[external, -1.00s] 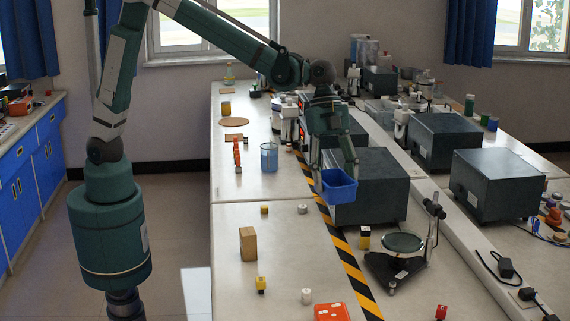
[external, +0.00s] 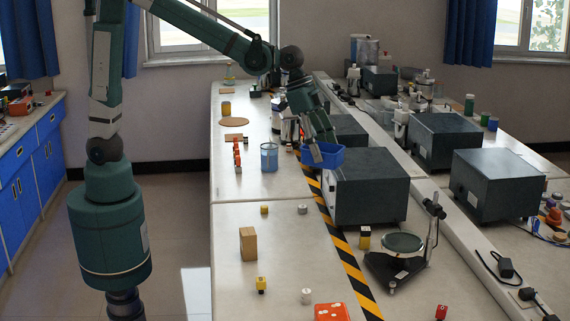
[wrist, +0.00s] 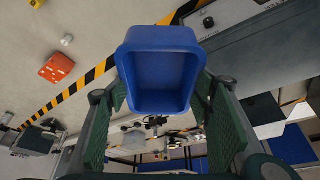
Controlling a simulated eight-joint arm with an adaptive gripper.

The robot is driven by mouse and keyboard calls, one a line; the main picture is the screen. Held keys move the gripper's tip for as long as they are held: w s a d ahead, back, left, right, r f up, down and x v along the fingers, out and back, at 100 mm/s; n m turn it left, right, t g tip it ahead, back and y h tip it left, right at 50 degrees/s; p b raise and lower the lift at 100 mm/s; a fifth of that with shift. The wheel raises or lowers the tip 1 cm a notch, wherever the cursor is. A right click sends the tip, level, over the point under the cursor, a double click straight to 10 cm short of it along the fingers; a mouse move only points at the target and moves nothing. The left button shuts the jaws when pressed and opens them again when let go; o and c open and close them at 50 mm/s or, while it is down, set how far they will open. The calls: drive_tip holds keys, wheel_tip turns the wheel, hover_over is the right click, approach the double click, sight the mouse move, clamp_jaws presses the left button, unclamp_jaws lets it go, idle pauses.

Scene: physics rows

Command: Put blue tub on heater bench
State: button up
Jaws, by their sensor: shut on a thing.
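The blue tub (external: 327,157) is held in the air by my gripper (external: 318,140), beside the front-left edge of a dark grey box-shaped unit (external: 372,188). In the wrist view the tub (wrist: 160,72) is between the two fingers of my gripper (wrist: 158,98), its open side facing the camera and empty. My gripper is shut on the tub. No label marks the heater bench; the dark box near the tub may be it, but I cannot tell. Part of a similar dark box (external: 350,129) shows behind it.
A yellow-black striped strip (external: 342,245) runs along the bench. A blue beaker (external: 269,158), small red pieces (external: 237,152) and a wooden block (external: 248,244) stand to the left. A stand with a round plate (external: 402,245) is at front right. More dark boxes (external: 497,185) stand right.

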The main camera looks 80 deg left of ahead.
drive_tip(key=s+a+n+y, duration=0.25)
drive_tip(key=a+n, duration=0.35)
drive_tip(key=a, duration=0.6)
drive_tip(key=s+a+n+y, duration=0.2)
drive_tip(key=s+a+n, duration=0.3)
drive_tip(key=a, duration=0.8)
drive_tip(key=s+a+n+g+y, duration=0.1)
drive_tip(key=s+a+n+g, duration=0.1)
drive_tip(key=s+a+n, duration=0.65)
drive_tip(key=s+a+n+g+y, duration=0.2)
drive_tip(key=s+a+n, duration=0.35)
drive_tip(key=a, duration=0.65)
wheel_tip(320, 180, down, 18)
drive_tip(key=w, duration=0.1)
drive_tip(key=shift+r, duration=0.25)
drive_tip(key=shift+h, duration=0.25)
drive_tip(key=shift+f+b, duration=0.5)
drive_tip(key=shift+f, duration=2.4)
drive_tip(key=shift+f+b, duration=0.45)
drive_tip(key=shift+f, duration=1.65)
